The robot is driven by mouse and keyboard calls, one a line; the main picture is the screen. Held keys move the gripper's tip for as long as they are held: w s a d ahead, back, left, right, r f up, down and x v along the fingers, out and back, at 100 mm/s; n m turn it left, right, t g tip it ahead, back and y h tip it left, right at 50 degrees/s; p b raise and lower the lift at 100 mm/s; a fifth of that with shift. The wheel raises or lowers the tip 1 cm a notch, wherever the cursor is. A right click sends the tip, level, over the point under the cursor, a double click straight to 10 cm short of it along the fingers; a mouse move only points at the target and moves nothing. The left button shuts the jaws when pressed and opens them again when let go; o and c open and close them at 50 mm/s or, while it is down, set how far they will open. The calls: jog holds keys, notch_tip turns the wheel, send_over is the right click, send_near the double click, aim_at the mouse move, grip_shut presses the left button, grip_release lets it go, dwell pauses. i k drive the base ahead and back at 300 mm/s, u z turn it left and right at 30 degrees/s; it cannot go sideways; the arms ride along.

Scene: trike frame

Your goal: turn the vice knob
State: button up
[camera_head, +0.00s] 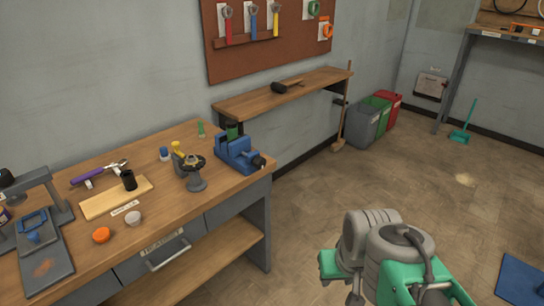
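The blue vice (236,152) sits on the right end of the wooden workbench, near its right edge. Its dark knob (259,162) is small and faces the right front, by the bench's edge. A dark green item (232,131) stands upright at the vice's back side; I cannot tell whether the jaws grip it. My grey and green arm shows at the lower right, well apart from the vice and over the floor. My gripper's fingers cannot be made out in this view. Nothing of mine touches the vice.
The workbench (224,187) also bears a grey stand (196,180) left of the vice, a wooden board (100,203), an orange lid (101,235) and a purple-handled tool (88,176). A wall shelf (318,84) is behind. The floor right of the bench is open.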

aim_at(260, 162)
jog(key=u, duration=0.4)
jog(key=i, duration=0.65)
jog(key=u, duration=0.9)
jog(key=i, duration=0.3)
jog(key=u, duration=0.1)
